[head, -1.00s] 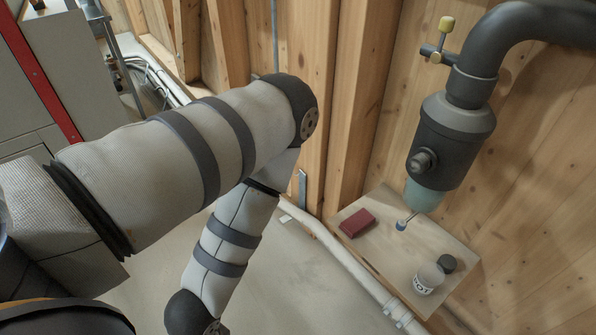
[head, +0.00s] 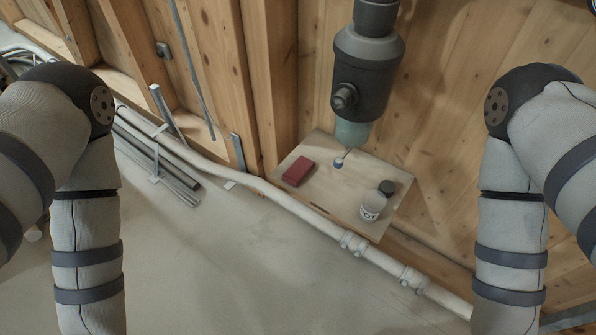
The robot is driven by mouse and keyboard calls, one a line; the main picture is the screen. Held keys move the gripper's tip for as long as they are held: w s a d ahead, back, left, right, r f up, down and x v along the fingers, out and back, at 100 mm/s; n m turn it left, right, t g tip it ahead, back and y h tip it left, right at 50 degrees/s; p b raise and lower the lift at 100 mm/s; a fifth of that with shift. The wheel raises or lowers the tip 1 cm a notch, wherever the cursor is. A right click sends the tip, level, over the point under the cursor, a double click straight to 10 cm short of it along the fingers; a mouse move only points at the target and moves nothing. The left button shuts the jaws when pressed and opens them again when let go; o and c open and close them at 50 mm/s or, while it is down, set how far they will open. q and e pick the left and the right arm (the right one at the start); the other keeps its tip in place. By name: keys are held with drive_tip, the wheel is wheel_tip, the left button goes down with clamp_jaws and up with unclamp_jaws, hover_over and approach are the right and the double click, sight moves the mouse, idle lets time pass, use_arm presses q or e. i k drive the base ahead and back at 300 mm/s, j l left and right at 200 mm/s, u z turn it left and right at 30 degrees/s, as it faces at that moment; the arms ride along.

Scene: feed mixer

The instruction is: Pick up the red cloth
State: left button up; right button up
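The red cloth (head: 298,171) is a small dark red folded block. It lies near the left edge of a wooden board (head: 335,205) against the wall, in the middle of the head view. Nothing touches it. My two arms show at the left and right sides of the view, bent downward. Both grippers are below the picture's edge and out of view, so whether they are open or shut is hidden.
A white cup (head: 372,208), a dark round lid (head: 386,188) and a small blue-tipped item (head: 339,162) are also on the board. A dark pipe fitting (head: 362,75) hangs above it. A pale pipe (head: 285,203) runs in front. The floor (head: 230,265) between is clear.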

sight(297, 173)
drive_tip(key=i+z, duration=0.25)
drive_tip(key=i, duration=0.2)
drive_tip(key=i+j+z, duration=0.25)
drive_tip(key=i, duration=0.15)
